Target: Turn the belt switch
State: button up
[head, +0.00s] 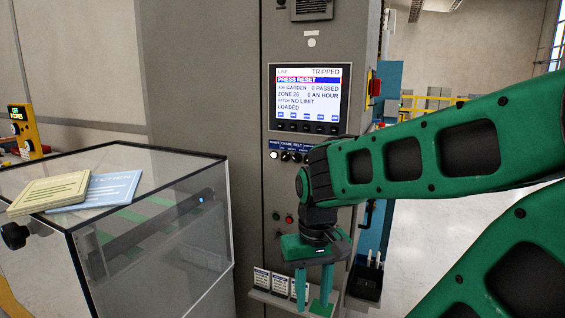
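The belt switch (297,157) looks like a small dark knob under the "BELT" label, in the row below the screen on the grey cabinet. It is partly crowded by my arm's wrist, and which way it points is too small to tell. My gripper (313,297) is below and slightly right of the switch, pointing down in front of a small shelf. Its two green fingers are spread apart, with nothing visibly held between them. It is apart from the switch.
The screen (309,97) reads "TRIPPED" and "PRESS RESET". The shelf (270,298) holds several small cards. A clear-walled box (160,245) with papers on top stands at left. A black holder (366,281) is at right.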

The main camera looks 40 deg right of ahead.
aim_at(296, 159)
jog(key=shift+w+d, duration=0.1)
jog(key=shift+d, duration=0.05)
jog(key=o, duration=0.3)
jog(key=shift+s+r, duration=0.1)
jog(key=shift+s, duration=0.1)
jog(key=w+d+n+t+h, duration=0.1)
jog(key=w+d+n+h, duration=0.65)
jog(key=w+d, duration=1)
jog(key=w+d+r+n+t+h, duration=0.2)
jog(key=w+r+n+t+h, duration=0.1)
jog(key=w+r+n+h, duration=0.3)
jog(key=w+d+r+n+t+h, duration=0.25)
jog(key=w+r+n, duration=0.35)
jog(key=w+r, duration=0.3)
jog(key=shift+m+t+h, duration=0.25)
jog(key=shift+m+h, duration=0.05)
jog(key=shift+m, duration=0.05)
jog(key=x, duration=0.9)
jog(key=shift+d+f, duration=0.15)
jog(key=shift+d, duration=0.25)
jog(key=shift+c, duration=0.5)
